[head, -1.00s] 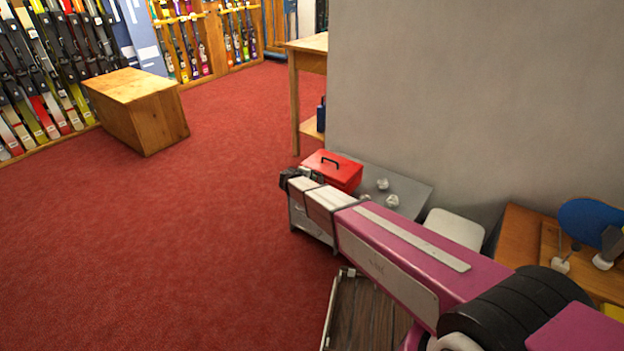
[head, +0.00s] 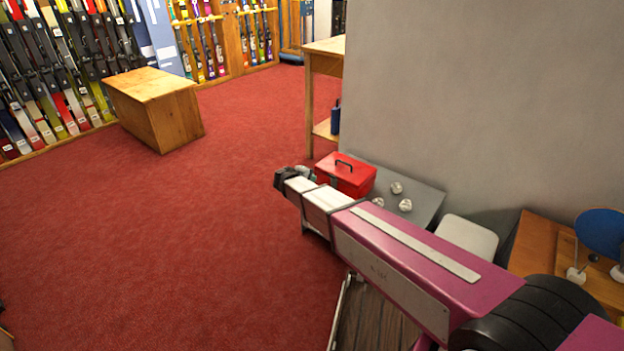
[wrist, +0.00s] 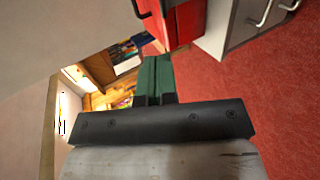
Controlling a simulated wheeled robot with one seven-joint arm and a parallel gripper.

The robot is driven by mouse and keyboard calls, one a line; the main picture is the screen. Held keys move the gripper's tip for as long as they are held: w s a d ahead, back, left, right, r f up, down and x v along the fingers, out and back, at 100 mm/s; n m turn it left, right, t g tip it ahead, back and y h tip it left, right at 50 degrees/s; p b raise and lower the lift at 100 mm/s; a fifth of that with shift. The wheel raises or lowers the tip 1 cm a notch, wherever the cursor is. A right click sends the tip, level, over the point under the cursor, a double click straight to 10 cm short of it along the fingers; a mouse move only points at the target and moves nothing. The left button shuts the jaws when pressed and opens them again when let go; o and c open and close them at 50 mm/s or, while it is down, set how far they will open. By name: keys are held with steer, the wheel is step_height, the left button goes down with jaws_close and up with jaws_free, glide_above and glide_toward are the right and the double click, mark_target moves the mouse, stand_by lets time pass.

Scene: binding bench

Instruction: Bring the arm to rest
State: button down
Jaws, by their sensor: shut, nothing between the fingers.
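My arm reaches from the lower right toward the middle of the head view. My gripper (head: 284,178) is at its far end, small and dark there, over the red carpet just left of the red toolbox. In the wrist view my gripper (wrist: 157,78) shows two green fingers pressed together, with nothing between them. The red toolbox (head: 345,176) with a black handle sits on a grey top; part of it shows beyond the fingers in the wrist view (wrist: 186,22).
Small white pieces (head: 405,205) lie on the grey top (head: 425,200). A wooden bench (head: 155,105) and ski racks stand farther back. A grey wall (head: 480,100) rises at right. Carpet (head: 190,250) at left is open.

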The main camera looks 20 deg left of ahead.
steer(key=s+d+m+g, duration=0.2)
steer(key=d+m+g, duration=0.2)
steer(key=d, duration=1.1)
steer(key=s+d+m+g, duration=0.2)
steer(key=d+m+g, duration=0.15)
steer(key=d, duration=1.15)
steer(key=s+d+r+m+g+y, duration=0.2)
steer(key=s+d+m+g+y, duration=0.2)
steer(key=s+d, duration=0.9)
steer(key=shift+d+m+y, duration=0.6)
steer(key=shift+d+m, duration=0.25)
steer(key=shift+d, duration=1.15)
